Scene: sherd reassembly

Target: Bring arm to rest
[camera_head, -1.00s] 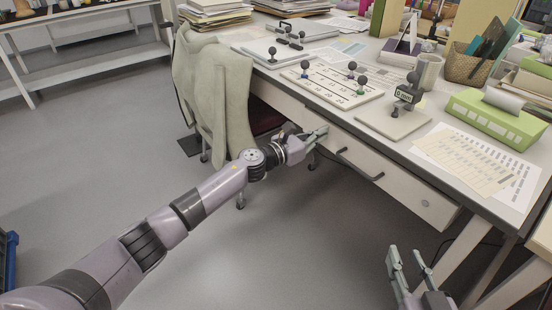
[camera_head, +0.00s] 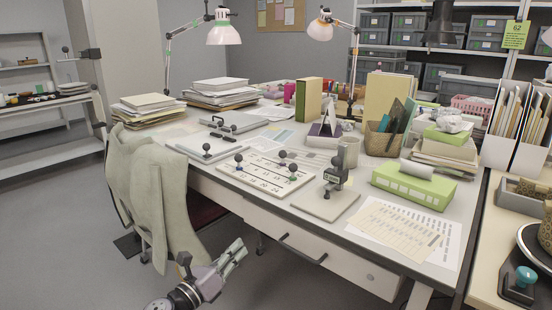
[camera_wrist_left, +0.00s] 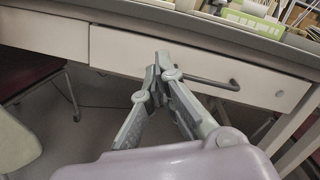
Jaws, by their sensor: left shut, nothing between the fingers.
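My left gripper (camera_head: 238,250) is at the bottom of the head view, in front of the desk and below its top edge, beside the draped chair. In the left wrist view, its two fingers (camera_wrist_left: 161,68) come together at the tips with nothing between them, in front of the desk's drawer (camera_wrist_left: 205,70) and its dark handle. My right gripper is not in the head view now.
The desk (camera_head: 335,237) carries a numbered board (camera_head: 265,174) with knobs, a stand with a dark device (camera_head: 334,180), a green box (camera_head: 413,186) and papers. A chair with a pale cloth (camera_head: 160,185) stands at the left. Open floor (camera_head: 60,240) lies left of it.

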